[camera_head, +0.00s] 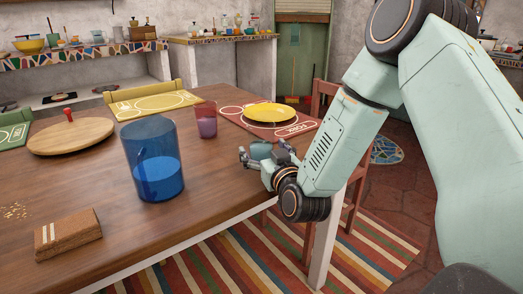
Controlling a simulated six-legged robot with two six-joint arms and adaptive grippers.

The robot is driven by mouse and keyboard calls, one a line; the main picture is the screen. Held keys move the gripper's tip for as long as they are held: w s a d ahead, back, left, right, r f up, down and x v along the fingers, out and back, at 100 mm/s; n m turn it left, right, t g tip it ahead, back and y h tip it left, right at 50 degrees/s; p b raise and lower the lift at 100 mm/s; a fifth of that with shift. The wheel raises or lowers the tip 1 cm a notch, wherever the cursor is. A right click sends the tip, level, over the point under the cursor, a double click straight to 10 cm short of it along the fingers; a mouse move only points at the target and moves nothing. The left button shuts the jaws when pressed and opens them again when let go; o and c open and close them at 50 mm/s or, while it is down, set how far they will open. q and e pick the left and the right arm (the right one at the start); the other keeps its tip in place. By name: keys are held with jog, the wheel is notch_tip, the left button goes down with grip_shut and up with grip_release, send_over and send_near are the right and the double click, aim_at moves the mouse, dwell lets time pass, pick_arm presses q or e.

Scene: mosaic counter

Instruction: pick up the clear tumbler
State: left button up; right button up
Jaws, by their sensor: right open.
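A small see-through tumbler (205,119) with a pinkish-purple look, darker in its lower half, stands upright on the wooden table (110,185), behind and to the right of a big blue jug. It is the only tumbler I can make out on this table; no colourless one shows. My right gripper (263,152) is at the table's right edge, to the right of the tumbler and nearer to me, apart from it. Its fingers are spread and nothing is between them. My left gripper is out of view.
The blue see-through jug (155,158) stands left of the tumbler. A yellow plate (269,112) lies on a red mat (234,112) behind my gripper. A round board (72,137) and a brown block (68,235) are at left. A chair (322,98) stands beyond the right edge.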

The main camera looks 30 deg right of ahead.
jog(key=shift+c, duration=0.2)
jog(key=c, duration=1.5)
jog(key=shift+o, duration=0.2)
notch_tip(320, 180, up, 10)
jog(key=p, duration=0.5)
jog(key=o, duration=0.8)
grip_shut()
jog(key=w+a+r+n+y+p, duration=0.1)
jog(key=a+r+n+y+p, duration=0.2)
jog(key=a, duration=0.7)
jog(key=w+a+r+n+y+p, duration=0.2)
jog(key=a+y+p, duration=0.4)
jog(key=a, duration=0.3)
notch_tip(320, 180, up, 2)
jog(key=shift+w+a+n+p, duration=0.2)
jog(key=shift+a+n+p, duration=0.15)
jog(key=shift+n+p, duration=0.2)
